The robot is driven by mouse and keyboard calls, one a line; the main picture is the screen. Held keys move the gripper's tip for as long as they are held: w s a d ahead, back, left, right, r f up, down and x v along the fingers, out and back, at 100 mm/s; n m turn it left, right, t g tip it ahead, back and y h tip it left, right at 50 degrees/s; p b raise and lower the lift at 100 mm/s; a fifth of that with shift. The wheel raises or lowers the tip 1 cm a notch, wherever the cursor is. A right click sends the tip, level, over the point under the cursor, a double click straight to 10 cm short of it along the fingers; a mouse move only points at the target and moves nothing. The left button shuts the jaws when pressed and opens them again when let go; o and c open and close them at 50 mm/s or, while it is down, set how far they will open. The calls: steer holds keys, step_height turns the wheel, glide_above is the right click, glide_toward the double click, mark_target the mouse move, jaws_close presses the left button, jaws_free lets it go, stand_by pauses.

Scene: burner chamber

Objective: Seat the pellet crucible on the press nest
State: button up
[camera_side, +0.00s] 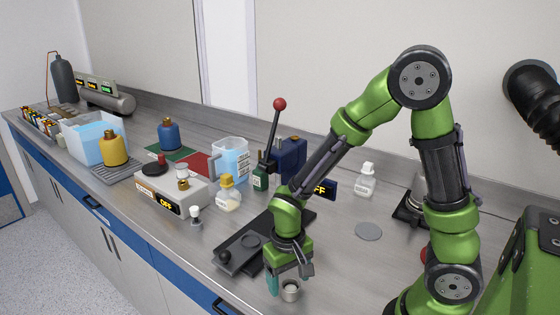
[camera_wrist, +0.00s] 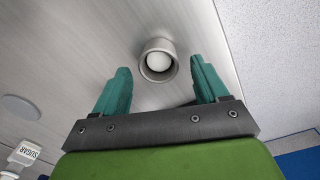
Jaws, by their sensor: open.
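The pellet crucible (camera_side: 290,292) is a small grey metal cup standing upright on the bench near its front edge. In the wrist view the crucible (camera_wrist: 158,61) holds something round and white. My gripper (camera_side: 289,279) is open with teal fingers; in the wrist view the fingers (camera_wrist: 161,70) lie either side of the crucible, with visible gaps. A dark plate (camera_side: 238,257) with a round seat-like feature (camera_side: 250,241), which looks like the press nest, lies left of and behind my gripper. The press lever (camera_side: 274,130) has a red knob. My arm partly hides the press.
A grey box with an OFF display (camera_side: 165,206), a yellow-capped bottle (camera_side: 228,195) and a small white-topped stand (camera_side: 196,216) are left of the plate. A flat grey disc (camera_side: 368,232) and a sugar bottle (camera_side: 365,180) are to the right. The bench edge is close to the crucible.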

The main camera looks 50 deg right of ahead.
step_height(320, 180, down, 2)
steer(key=shift+f, duration=0.1)
steer(key=c, duration=1.1)
steer(key=shift+o, duration=0.2)
step_height(320, 180, up, 10)
steer(key=o, duration=0.5)
steer(key=shift+c, duration=0.2)
jaws_close()
steer(key=w+d, duration=0.3)
steer(key=w, duration=0.5)
steer(key=w+d, duration=0.3)
steer(key=w, duration=0.6)
steer(key=shift+r, duration=0.35)
